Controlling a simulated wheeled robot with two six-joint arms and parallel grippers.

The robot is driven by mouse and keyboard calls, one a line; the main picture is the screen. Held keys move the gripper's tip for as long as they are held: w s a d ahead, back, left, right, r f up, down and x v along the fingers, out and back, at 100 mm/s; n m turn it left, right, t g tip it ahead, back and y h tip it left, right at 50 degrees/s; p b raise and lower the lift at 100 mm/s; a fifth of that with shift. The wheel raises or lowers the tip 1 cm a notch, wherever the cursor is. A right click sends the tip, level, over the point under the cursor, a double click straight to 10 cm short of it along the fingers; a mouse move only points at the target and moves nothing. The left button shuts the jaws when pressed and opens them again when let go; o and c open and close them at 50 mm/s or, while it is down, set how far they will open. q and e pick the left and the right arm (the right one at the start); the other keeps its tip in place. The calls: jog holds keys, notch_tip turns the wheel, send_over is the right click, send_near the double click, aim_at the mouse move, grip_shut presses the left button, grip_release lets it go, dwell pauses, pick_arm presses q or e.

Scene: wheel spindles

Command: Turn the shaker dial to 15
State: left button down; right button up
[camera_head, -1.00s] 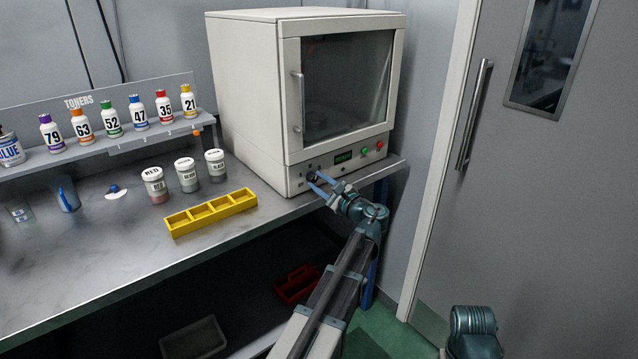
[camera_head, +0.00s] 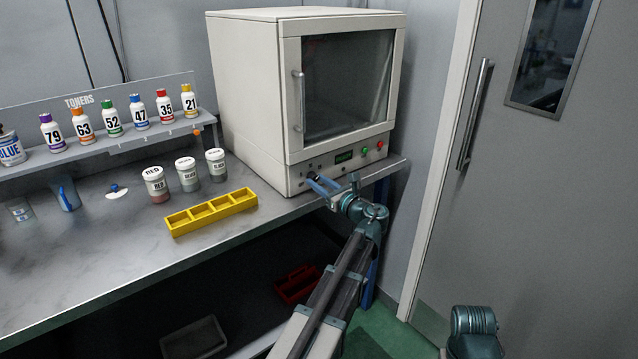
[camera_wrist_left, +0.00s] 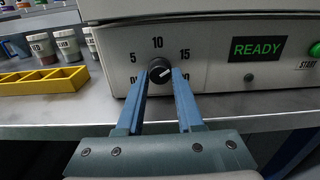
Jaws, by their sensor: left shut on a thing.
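The shaker dial (camera_wrist_left: 160,71) is a small black knob with a white pointer mark, on the front panel of the white shaker cabinet (camera_head: 245,90). In the left wrist view its mark points right and slightly up, on the side of the printed 15 (camera_wrist_left: 185,54). My left gripper (camera_head: 314,182) is shut on the dial, one blue finger on each side; its fingertips also show in the wrist view (camera_wrist_left: 161,76). A number at the lower right of the dial is partly hidden by a finger. My right gripper is not in view.
A green READY display (camera_wrist_left: 257,49) and a green button (camera_head: 364,150) sit right of the dial. A yellow tray (camera_head: 212,213), lidded jars (camera_head: 188,174) and a toner rack (camera_head: 110,143) stand to the left on the bench. A closed grey door (camera_head: 530,200) is at the right.

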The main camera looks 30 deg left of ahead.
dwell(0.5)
pick_arm(q)
jog(key=c, duration=0.6)
grip_release()
jog(key=shift+o, duration=0.2)
jog(key=v, duration=1.4)
